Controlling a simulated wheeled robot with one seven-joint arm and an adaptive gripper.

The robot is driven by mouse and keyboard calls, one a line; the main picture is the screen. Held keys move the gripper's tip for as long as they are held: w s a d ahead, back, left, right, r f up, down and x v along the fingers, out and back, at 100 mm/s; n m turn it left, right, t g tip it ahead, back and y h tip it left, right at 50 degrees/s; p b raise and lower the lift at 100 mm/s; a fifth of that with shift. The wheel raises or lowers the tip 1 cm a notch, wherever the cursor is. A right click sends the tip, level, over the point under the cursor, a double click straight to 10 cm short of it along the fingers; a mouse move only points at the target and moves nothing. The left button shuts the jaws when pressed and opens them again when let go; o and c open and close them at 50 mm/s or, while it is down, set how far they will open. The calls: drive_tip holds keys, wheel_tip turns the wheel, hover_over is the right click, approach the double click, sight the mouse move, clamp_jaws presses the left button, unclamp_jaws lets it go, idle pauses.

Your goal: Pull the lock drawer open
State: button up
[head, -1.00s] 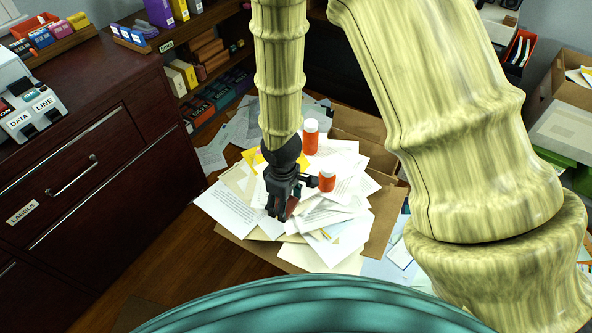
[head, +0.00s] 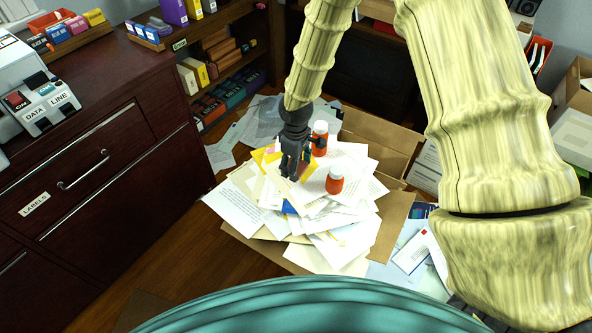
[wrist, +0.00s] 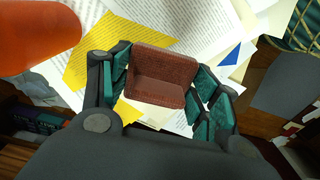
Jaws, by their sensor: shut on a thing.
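My gripper (head: 295,174) points down over the heap of papers. In the wrist view its fingers are closed on the two sides of a reddish-brown block-like thing (wrist: 160,90) with a stepped face. In the head view that thing is mostly hidden by the fingers. A dark wood cabinet (head: 120,190) stands at the left, apart from my gripper. Its upper drawer (head: 85,165) bears a "LABELS" tag (head: 34,203) and a metal bar handle (head: 83,171), and looks shut. No drawer marked as a lock drawer can be made out.
Two orange bottles with white caps, one (head: 335,181) in front and one (head: 320,139) behind, stand close beside my gripper. Papers (head: 340,235) cover a cardboard box (head: 385,225). A device labelled DATA and LINE (head: 45,103) sits on the cabinet. Wood floor (head: 165,265) is clear at the lower left.

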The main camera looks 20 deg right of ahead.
drive_tip(key=shift+f, duration=1.45)
drive_tip(key=shift+f, duration=0.1)
drive_tip(key=o, duration=1)
